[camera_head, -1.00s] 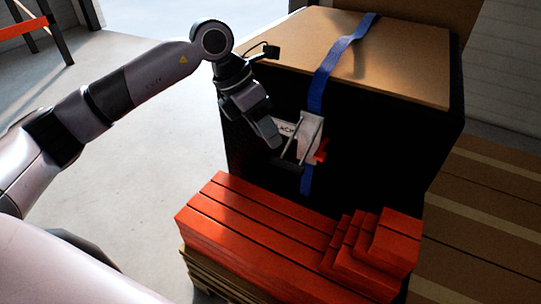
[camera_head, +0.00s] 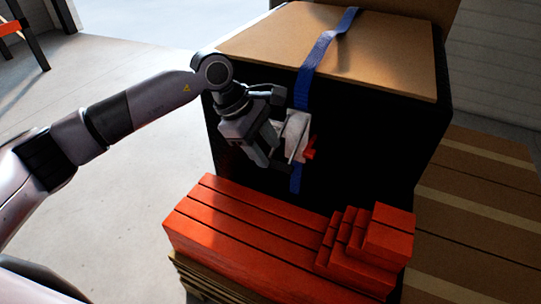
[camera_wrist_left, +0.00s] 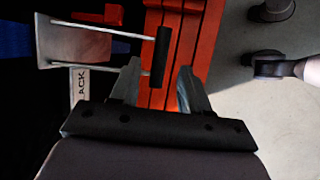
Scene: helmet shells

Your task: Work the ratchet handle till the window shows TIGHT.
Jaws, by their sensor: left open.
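The ratchet (camera_head: 296,128) is a pale metal body with a red tab (camera_head: 311,149), on a blue strap (camera_head: 316,55) down the front of a black box. In the left wrist view its handle (camera_wrist_left: 160,52) is a black grip on two metal rods. A white label (camera_wrist_left: 80,86) beside it reads "LACK", its first letter cut off or hidden. My left gripper (camera_wrist_left: 159,72) is open, and the grip's near end shows between its fingertips; I cannot tell whether they touch. In the head view the gripper (camera_head: 275,147) covers the label. My right gripper is not in view.
The black box (camera_head: 380,135) has a brown top (camera_head: 390,50). Orange-red beams (camera_head: 250,232) are stacked on a pallet in front, close below the ratchet. Brown cartons (camera_head: 480,200) stand at the right.

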